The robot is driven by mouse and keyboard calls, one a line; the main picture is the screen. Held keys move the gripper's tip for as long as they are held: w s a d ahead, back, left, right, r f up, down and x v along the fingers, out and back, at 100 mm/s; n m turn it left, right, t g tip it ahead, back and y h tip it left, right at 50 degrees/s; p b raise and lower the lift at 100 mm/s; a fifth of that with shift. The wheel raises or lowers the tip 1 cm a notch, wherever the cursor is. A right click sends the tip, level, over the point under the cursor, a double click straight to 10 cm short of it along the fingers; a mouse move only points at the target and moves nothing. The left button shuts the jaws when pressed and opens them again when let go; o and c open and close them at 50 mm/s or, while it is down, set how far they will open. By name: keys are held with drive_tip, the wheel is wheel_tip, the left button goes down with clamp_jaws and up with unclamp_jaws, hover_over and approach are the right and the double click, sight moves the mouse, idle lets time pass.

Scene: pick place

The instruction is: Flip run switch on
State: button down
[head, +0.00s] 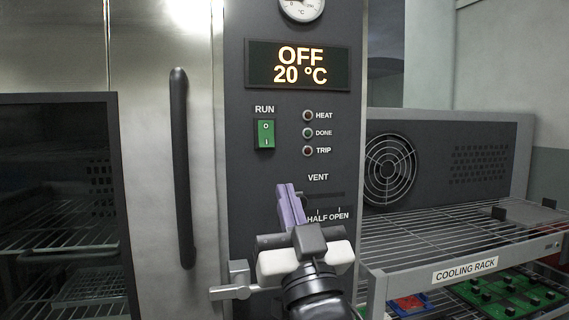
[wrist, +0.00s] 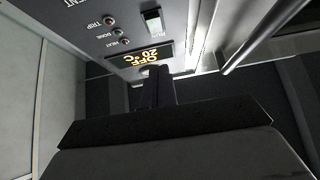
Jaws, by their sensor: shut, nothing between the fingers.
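The green run switch (head: 265,134) sits in a dark frame under the word RUN on the oven's control panel (head: 250,200). The display (head: 299,64) reads OFF and 20 °C. My gripper (head: 287,190) is shut and empty, in front of the panel, below and slightly right of the switch in the head view. A gap to the switch shows. The switch also shows in the wrist view (wrist: 153,21), near the top, with the upside-down display (wrist: 145,57) below it. My shut fingers (wrist: 155,75) show under that display in the wrist view.
Three indicator lamps (head: 308,133) and the vent slider (head: 323,195) are right of the switch. A long vertical door handle (head: 181,170) stands out on the left. A wire cooling rack (head: 450,245) with a fan unit (head: 440,160) is at the right.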

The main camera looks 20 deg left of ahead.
sight(267, 138)
drive_tip(key=shift+w+d+f, duration=0.1)
drive_tip(key=shift+w+d, duration=0.05)
drive_tip(key=shift+d, duration=0.05)
drive_tip(key=p+x, duration=0.4)
drive_tip(key=p, duration=0.1)
drive_tip(key=w+f+p+x, duration=0.1)
drive_tip(key=p+x, duration=0.3)
drive_tip(key=p, duration=0.1)
drive_tip(key=f+p+x, duration=0.1)
drive_tip(key=p+x, duration=0.3)
drive_tip(key=p, duration=0.1)
drive_tip(key=shift+w+a+r+p, duration=0.15)
drive_tip(key=shift+w+a+p, duration=0.15)
drive_tip(key=shift+a, duration=0.2)
drive_tip(key=shift+w+a, duration=0.2)
drive_tip(key=shift+w, duration=0.1)
